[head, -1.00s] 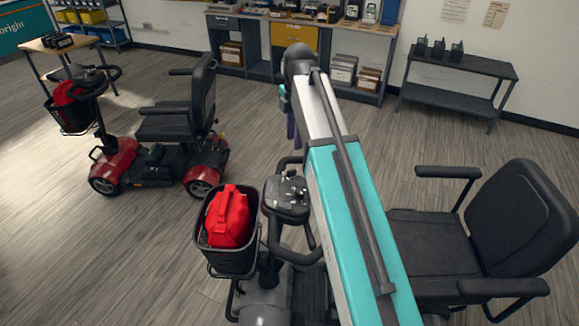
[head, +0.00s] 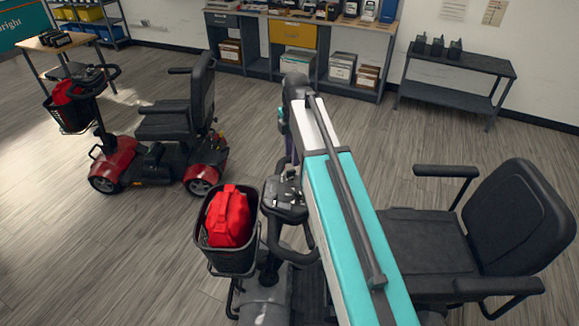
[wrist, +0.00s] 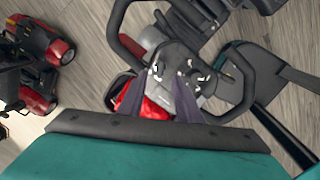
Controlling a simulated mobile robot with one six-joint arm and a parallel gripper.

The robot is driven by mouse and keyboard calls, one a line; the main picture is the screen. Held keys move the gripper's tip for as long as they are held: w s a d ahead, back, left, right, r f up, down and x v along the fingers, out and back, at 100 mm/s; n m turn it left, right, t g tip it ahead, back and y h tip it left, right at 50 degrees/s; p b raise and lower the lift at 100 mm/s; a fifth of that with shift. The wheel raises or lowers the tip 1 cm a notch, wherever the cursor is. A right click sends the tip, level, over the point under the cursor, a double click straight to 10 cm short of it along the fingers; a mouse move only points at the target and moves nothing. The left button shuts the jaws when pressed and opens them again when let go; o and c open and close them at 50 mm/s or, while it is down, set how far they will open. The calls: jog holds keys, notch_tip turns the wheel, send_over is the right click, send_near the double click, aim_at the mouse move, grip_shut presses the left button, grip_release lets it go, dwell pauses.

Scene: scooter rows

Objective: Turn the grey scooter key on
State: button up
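The grey scooter (head: 265,312) stands in front of me. Its dark control console (head: 285,192) is between the handlebars, partly hidden by my arm in the head view. In the wrist view the console (wrist: 185,72) lies beyond the fingers, with several small pale marks or controls. I cannot make out the key among them. My gripper (wrist: 156,92) points at the console with its two purplish fingers apart and nothing visible between them. In the head view my gripper (head: 291,150) is largely hidden by my arm, just above or beside the console.
A basket (head: 230,258) with a red bag (head: 228,216) is on the scooter's front. Its black seat (head: 430,245) is on the right. A red scooter (head: 160,150) stands at left. A workbench (head: 256,50) and a low table (head: 455,62) line the wall. Floor between is clear.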

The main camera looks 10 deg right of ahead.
aim_at(290, 170)
jog(key=shift+w+a+f+p, duration=0.15)
jog(key=shift+f+p, duration=0.3)
jog(key=shift+f, duration=1.3)
jog(key=shift+w+d+f+p, duration=0.1)
jog(key=shift+f+p, duration=0.35)
jog(key=shift+f, duration=1.25)
grip_shut()
jog(key=shift+a, duration=0.15)
